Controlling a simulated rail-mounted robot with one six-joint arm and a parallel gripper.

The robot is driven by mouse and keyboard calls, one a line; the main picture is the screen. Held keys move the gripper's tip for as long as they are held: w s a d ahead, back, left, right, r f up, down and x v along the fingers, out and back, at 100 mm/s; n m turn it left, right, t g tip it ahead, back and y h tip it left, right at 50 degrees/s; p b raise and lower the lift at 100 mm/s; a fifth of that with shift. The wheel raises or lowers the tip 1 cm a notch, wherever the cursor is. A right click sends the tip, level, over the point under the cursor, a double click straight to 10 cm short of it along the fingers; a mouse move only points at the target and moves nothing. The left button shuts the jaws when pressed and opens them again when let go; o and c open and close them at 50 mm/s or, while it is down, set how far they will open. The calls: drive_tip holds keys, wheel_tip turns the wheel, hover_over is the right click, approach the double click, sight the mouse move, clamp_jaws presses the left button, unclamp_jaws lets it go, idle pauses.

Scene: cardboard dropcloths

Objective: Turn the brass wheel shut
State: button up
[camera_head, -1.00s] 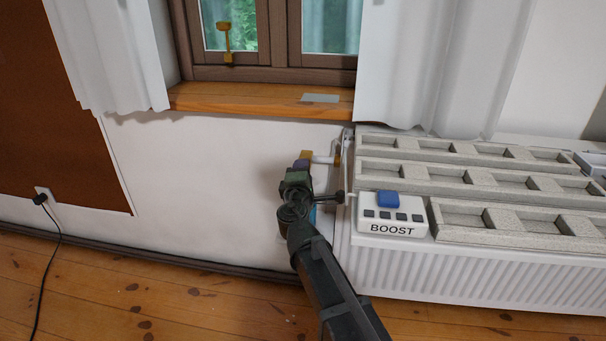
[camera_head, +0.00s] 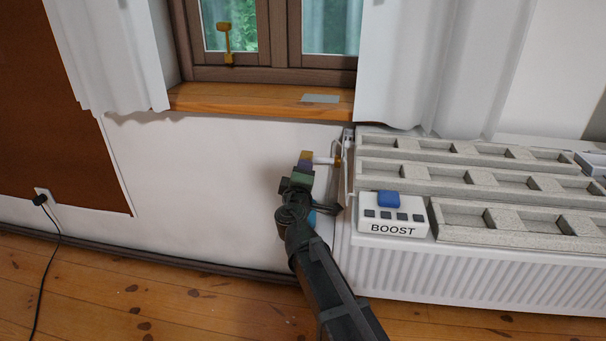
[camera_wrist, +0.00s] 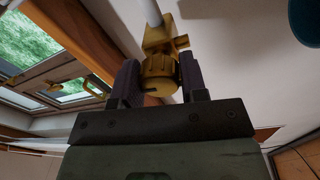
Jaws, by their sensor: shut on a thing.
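The brass wheel (camera_wrist: 158,72) is a ribbed round knob on a brass valve body (camera_wrist: 160,36), with a white pipe above it in the wrist view. My gripper (camera_wrist: 158,78) has one dark finger on each side of the wheel and is shut on it. In the head view my gripper (camera_head: 304,166) is at the wall, just left of the radiator's upper left end. There the wheel is mostly hidden behind my gripper, with a little brass (camera_head: 306,155) showing at its tip.
The white radiator (camera_head: 460,275) stands to the right, with grey slotted trays (camera_head: 470,174) and a BOOST box (camera_head: 391,220) with a blue button on top. A wooden sill (camera_head: 240,98) and window are above. Bare wall is left of my arm.

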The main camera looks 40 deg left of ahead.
drive_tip(key=o, duration=0.9)
drive_tip(key=v, duration=1.1)
drive_tip(key=shift+b, duration=0.4)
